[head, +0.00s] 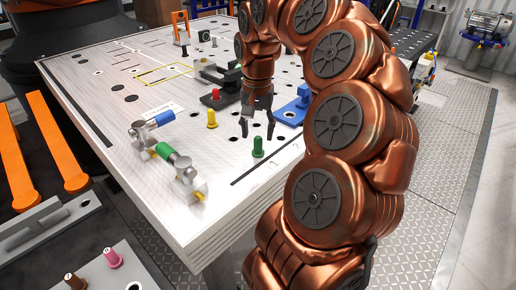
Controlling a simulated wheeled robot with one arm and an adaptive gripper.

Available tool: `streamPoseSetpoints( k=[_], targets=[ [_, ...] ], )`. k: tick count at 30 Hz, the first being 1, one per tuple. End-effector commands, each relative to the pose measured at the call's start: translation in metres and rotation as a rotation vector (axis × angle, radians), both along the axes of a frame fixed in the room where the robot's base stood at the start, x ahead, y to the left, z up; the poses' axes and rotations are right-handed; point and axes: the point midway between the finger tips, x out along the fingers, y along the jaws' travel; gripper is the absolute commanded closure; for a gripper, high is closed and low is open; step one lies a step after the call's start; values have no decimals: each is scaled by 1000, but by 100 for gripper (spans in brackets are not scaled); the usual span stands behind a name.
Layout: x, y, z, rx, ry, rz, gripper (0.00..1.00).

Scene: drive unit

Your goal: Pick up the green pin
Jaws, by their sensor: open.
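The green pin (258,147) stands upright on the perforated metal table (100,88), near its front right edge. It has a round knob on top and a wider base. My gripper (257,131) hangs from my copper-coloured arm just above and behind the pin in the picture. Its dark fingers point down and are apart, with nothing seen between them. I cannot tell exactly how far the fingertips are from the pin.
A yellow pin (212,119) and a red pin (215,95) stand nearby. A blue block (292,112) is to the right. Metal fittings with a blue sleeve (160,118) and a green sleeve (166,151) lie to the left. A pink pin (113,258) is on a lower grey surface.

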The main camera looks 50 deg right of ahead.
Motion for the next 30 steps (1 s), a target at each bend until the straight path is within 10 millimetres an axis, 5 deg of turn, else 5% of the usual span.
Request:
streamPoseSetpoints(
  k=[9,17,30],
  targets=[
    [-2,0,-32,2,1,0,46],
    [-2,0,-35,1,-1,0,46],
    [-2,0,-35,1,0,0,90]
  ],
)
